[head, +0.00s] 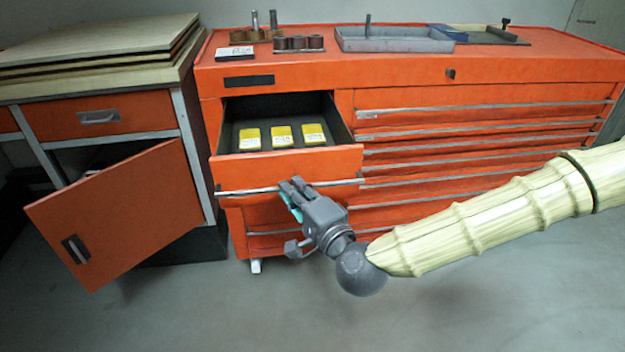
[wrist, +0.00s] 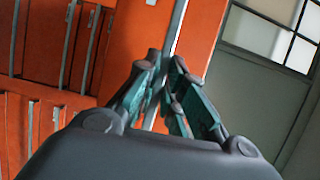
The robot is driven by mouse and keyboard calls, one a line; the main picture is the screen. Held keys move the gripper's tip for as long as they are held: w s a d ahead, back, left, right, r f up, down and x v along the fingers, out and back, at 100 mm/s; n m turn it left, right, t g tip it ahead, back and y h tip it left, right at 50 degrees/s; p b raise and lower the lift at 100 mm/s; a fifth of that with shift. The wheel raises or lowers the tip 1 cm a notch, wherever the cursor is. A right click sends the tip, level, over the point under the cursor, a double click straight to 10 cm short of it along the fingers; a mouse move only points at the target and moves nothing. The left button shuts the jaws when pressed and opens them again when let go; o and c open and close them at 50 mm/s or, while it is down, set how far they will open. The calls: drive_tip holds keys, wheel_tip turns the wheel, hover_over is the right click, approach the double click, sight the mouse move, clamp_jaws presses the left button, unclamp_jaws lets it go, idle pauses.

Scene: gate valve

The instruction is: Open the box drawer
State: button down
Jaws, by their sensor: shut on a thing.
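The box drawer (head: 300,162) is the upper left drawer of the orange tool chest. It stands pulled out, and its dark interior shows. Several yellow boxes (head: 281,137) lie inside it. A silver bar handle (head: 240,191) runs across its orange front. In the wrist view the gripper's fingers (wrist: 165,75) close around the silver bar (wrist: 178,25). The fingers hide part of the bar.
The orange tool chest (head: 480,75) has several closed drawers right of the open one. A cabinet door (head: 125,215) hangs open at the left. A grey tray (head: 395,40) and small parts lie on the chest top. The floor (head: 250,310) in front is clear.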

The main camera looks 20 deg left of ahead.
drive_tip(key=shift+s+d, duration=0.2)
drive_tip(key=shift+s, duration=0.15)
drive_tip(key=c, duration=1.5)
unclamp_jaws()
drive_tip(key=v, duration=0.7)
drive_tip(key=shift+s+d, duration=0.2)
